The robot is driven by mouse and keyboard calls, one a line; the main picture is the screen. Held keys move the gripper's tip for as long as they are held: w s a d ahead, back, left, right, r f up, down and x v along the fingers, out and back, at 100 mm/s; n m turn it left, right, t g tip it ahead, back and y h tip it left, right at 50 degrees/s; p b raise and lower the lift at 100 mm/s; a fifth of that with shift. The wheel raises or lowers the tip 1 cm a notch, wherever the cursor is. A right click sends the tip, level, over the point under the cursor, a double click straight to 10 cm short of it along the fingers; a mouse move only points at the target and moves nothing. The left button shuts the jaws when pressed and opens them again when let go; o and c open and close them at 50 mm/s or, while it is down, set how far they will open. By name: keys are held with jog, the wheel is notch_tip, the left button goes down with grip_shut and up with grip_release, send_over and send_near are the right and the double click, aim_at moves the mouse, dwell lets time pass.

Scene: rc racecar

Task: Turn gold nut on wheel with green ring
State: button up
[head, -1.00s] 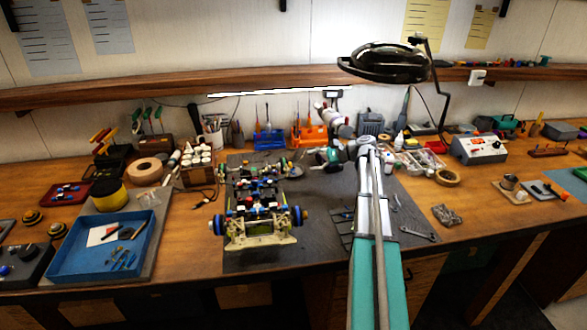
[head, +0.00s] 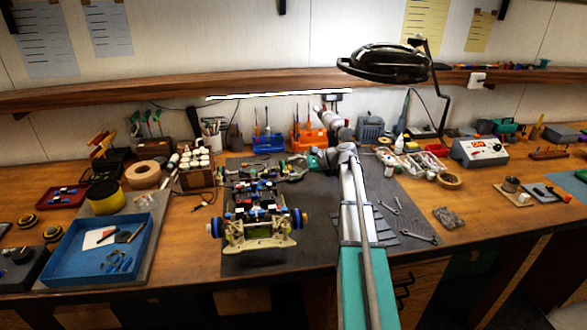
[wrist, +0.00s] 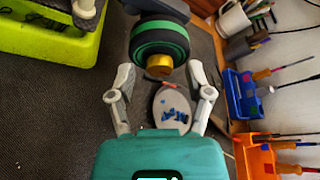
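In the wrist view the black wheel with the green ring (wrist: 160,36) is at the top centre. The gold nut (wrist: 159,70) sticks out of its hub toward me. My gripper (wrist: 160,79) is open, one finger on each side of the nut, with gaps between fingers and nut. In the head view the RC car (head: 258,212) stands on the dark mat, blue-rimmed wheels nearest. My gripper (head: 303,162) is at the car's far right corner. The green-ringed wheel is too small to make out there.
A blue tool holder (head: 268,143) and an orange one (head: 308,139) stand behind the car; the wrist view shows them right. A lime-green part (wrist: 50,42) is at the wrist view's upper left. Wrenches (head: 418,236) lie on the mat right of my arm.

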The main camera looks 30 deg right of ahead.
grip_shut()
